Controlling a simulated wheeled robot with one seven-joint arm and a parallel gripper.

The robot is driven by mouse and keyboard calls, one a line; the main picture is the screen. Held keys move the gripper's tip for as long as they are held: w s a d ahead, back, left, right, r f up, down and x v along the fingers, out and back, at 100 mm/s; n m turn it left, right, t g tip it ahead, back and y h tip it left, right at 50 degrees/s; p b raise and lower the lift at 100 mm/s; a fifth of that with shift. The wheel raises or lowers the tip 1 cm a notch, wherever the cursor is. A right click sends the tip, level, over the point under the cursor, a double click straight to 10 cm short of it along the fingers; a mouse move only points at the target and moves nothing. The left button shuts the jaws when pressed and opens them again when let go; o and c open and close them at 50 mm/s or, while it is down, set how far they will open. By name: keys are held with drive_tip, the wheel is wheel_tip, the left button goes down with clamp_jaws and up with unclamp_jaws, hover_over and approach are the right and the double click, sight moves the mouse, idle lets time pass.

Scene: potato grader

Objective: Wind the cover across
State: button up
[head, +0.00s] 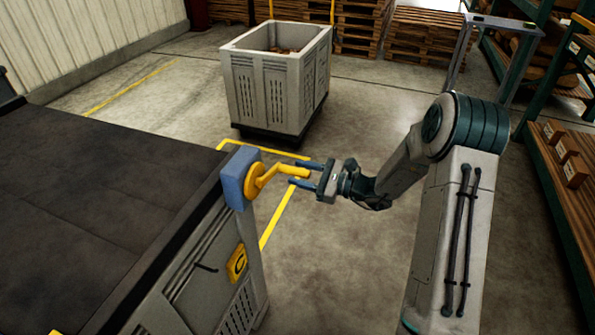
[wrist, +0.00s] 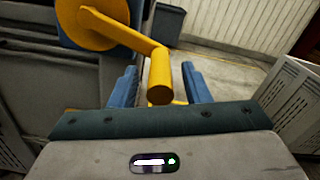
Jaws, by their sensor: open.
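The black cover (head: 95,195) lies flat over the top of the large grey box at the left of the head view. A yellow crank (head: 262,180) sits on a blue housing (head: 238,178) at the box's right corner. Its handle points right, toward my gripper (head: 306,177). In the wrist view the crank's yellow handle (wrist: 160,75) stands between the two blue fingers of my gripper (wrist: 160,88). The fingers are open, with a gap on both sides of the handle. The yellow hub (wrist: 95,22) is at the upper left.
A grey slatted crate (head: 275,85) stands on the floor behind the crank. Wooden pallets (head: 425,38) are stacked at the back. Shelving with small boxes (head: 568,160) runs along the right. The floor around my gripper is clear.

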drive_tip(key=shift+x, duration=0.8)
clamp_jaws()
drive_tip(key=shift+d, duration=0.1)
